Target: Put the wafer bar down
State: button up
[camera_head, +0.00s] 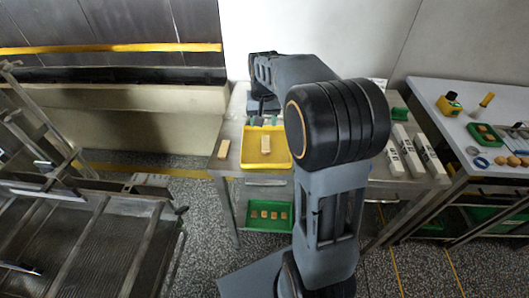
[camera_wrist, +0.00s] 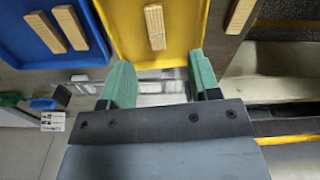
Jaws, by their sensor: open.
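My gripper (camera_head: 265,121) is open, at the far edge of the yellow tray in the head view. In the wrist view its two green fingers (camera_wrist: 160,66) stand apart with nothing between them. A pale tan wafer bar (camera_head: 265,145) lies in the yellow tray (camera_head: 280,160); it also shows in the wrist view (camera_wrist: 155,27), beyond the fingertips and apart from them. Another bar (camera_head: 223,149) lies on the metal table left of the tray, and shows at the upper right of the wrist view (camera_wrist: 240,15).
A blue tray (camera_wrist: 92,25) with two bars adjoins the yellow tray in the wrist view; my arm hides it in the head view. A green tray (camera_head: 281,225) of brown pieces sits below. White boxes (camera_head: 407,150) stand at right, before a second table (camera_head: 443,88).

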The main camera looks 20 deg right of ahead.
jog(key=s+a+n+t, duration=0.1)
jog(key=s+a, duration=0.3)
jog(key=s, duration=0.5)
jog(key=s+a+n+t, duration=0.2)
jog(key=s+a+n, duration=0.1)
jog(key=s, duration=0.6)
jog(key=shift+s+a, duration=0.25)
jog(key=shift+a, duration=0.4)
